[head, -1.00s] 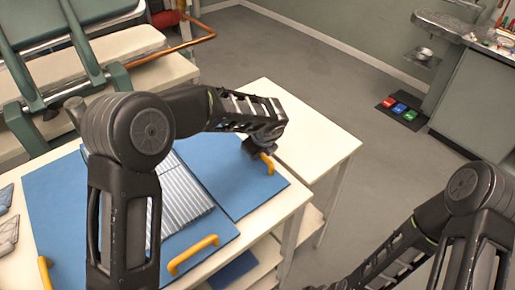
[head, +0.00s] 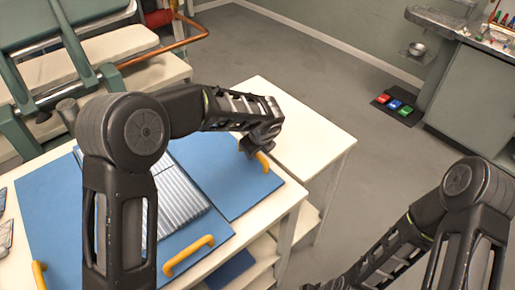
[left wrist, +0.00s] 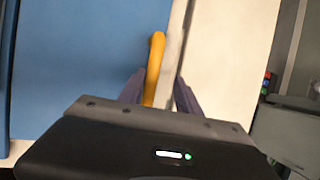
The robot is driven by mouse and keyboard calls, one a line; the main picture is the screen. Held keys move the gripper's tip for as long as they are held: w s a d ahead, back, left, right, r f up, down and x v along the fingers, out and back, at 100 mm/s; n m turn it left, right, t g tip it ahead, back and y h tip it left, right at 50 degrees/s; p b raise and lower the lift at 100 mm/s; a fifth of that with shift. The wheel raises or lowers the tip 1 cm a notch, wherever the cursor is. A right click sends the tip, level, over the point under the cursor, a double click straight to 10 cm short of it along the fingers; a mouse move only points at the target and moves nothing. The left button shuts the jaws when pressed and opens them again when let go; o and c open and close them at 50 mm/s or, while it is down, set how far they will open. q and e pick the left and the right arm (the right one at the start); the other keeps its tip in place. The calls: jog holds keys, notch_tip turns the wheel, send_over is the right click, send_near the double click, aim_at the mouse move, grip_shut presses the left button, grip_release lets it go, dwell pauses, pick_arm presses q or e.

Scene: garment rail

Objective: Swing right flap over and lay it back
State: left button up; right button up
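The right flap (head: 222,180) is a blue panel lying flat on the white table, with a yellow-orange handle (head: 263,162) at its right edge. A grey-and-white striped folded cloth (head: 180,200) lies left of it on the blue board, partly hidden by my left arm. My left gripper (head: 256,150) is at the flap's handle. In the left wrist view, the handle (left wrist: 154,68) stands between the two spread fingers (left wrist: 158,92), with a gap visible on its right side. My right arm enters at the lower right; its gripper is out of view.
Another yellow handle (head: 188,256) is at the board's front edge, and one (head: 39,278) at the lower left. The white table top (head: 300,130) is bare right of the flap. A green-framed rack (head: 75,60) stands behind on the left.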

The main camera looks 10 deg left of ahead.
pick_arm(q)
jog(key=shift+b+v, duration=0.6)
jog(key=shift+v, duration=3.35)
jog(key=shift+f, duration=0.1)
